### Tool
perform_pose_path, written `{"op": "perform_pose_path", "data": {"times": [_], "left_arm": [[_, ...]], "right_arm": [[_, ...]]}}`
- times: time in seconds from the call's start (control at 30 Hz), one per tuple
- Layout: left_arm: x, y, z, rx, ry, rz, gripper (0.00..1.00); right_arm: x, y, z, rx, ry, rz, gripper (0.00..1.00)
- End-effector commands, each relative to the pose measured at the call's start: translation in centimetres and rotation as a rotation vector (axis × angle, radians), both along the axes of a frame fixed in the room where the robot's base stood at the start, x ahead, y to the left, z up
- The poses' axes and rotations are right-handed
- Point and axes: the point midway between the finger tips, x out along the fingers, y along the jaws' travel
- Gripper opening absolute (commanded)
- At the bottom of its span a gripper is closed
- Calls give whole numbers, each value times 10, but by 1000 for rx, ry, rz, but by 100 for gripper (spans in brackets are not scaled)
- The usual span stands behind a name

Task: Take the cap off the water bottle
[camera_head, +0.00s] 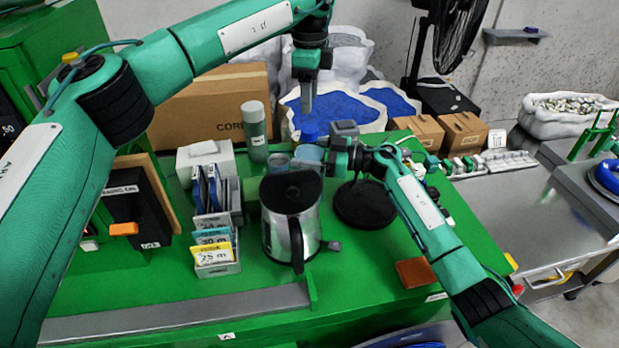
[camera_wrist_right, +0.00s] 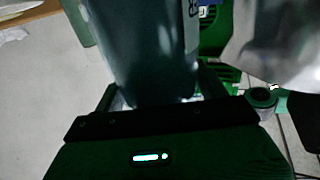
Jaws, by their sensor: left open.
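The water bottle (camera_head: 308,153) has a blue cap (camera_head: 309,131) on top and stands upright behind the kettle; its lower part is hidden. My left gripper (camera_head: 307,108) points down from above, its fingertips just over the cap, open and apparently apart from it. My right gripper (camera_head: 326,158) reaches in from the right at the bottle's side. In the right wrist view, the dark, see-through bottle body (camera_wrist_right: 140,50) sits between the right fingers, which close on both its sides.
A steel kettle (camera_head: 285,235) stands in front of the bottle, with a round black base (camera_head: 365,205) to its right. A grey-green bottle (camera_head: 255,132) and a box holder (camera_head: 214,245) are to the left.

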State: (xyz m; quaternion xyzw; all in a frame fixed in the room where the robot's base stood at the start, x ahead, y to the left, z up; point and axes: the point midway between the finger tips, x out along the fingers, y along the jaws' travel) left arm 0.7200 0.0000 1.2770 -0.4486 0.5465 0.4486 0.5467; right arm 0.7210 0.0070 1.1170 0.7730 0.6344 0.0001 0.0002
Motion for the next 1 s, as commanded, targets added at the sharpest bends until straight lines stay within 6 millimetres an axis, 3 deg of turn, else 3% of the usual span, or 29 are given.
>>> {"op": "perform_pose_path", "data": {"times": [0.03, 0.3, 0.37, 0.57, 1.0], "left_arm": [[0, 0, 0, 0, 0, 0, 52], [0, 0, 0, 0, 0, -3, 52], [0, 0, 0, 0, 0, -15, 52], [0, 0, 0, 0, 0, -184, 52], [0, 0, 0, 0, -1, -894, 52]], "right_arm": [[0, 0, 0, 0, 0, 0, 63], [0, 0, 0, 0, 0, 0, 10], [0, 0, 0, 0, 0, 0, 1], [0, 0, 0, 0, 0, 0, 1], [0, 0, -1, -1, 0, 0, 1]]}}
